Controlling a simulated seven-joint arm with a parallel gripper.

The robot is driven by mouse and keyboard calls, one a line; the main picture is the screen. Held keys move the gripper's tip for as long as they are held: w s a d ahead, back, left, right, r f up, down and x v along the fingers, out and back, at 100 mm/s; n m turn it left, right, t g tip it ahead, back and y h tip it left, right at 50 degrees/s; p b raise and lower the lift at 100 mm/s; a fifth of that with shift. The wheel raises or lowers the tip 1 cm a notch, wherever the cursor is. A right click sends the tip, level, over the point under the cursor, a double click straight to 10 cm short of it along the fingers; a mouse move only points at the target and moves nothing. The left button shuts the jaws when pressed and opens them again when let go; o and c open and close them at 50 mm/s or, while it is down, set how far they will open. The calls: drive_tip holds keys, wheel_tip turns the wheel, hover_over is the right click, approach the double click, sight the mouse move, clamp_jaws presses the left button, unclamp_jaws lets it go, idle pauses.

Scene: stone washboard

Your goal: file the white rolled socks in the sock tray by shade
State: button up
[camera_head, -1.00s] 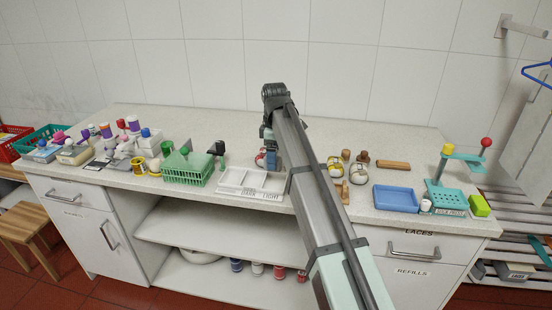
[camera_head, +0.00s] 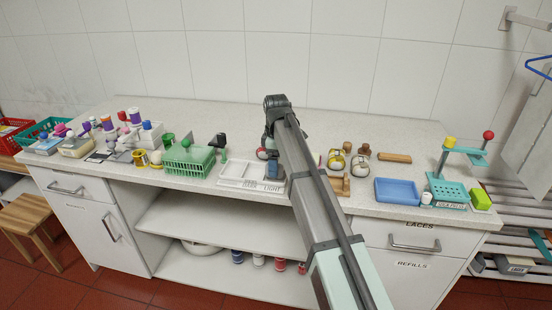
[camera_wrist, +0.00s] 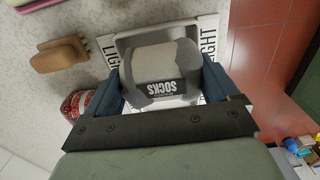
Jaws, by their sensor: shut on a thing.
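My gripper (camera_head: 273,177) is at the right end of the white sock tray (camera_head: 232,170), beside its light label. In the wrist view my gripper (camera_wrist: 160,78) has its blue fingers on either side of white rolled socks (camera_wrist: 165,60) with a dark band reading "SOCKS", and is shut on them. The socks are over or within a pale compartment with "LIGHT" labels beside it. I cannot tell whether they touch its floor. In the head view my arm and fingers hide the socks and part of the tray.
A green basket (camera_head: 190,161) stands just left of the tray. A red patterned object (camera_wrist: 75,105) is close beside one finger, with a wooden brush-like piece (camera_wrist: 60,55) nearby. A blue tray (camera_head: 397,191) and several small items lie to the right. The back of the counter is clear.

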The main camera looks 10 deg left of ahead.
drive_tip(key=o, duration=0.6)
drive_tip(key=shift+o, duration=0.2)
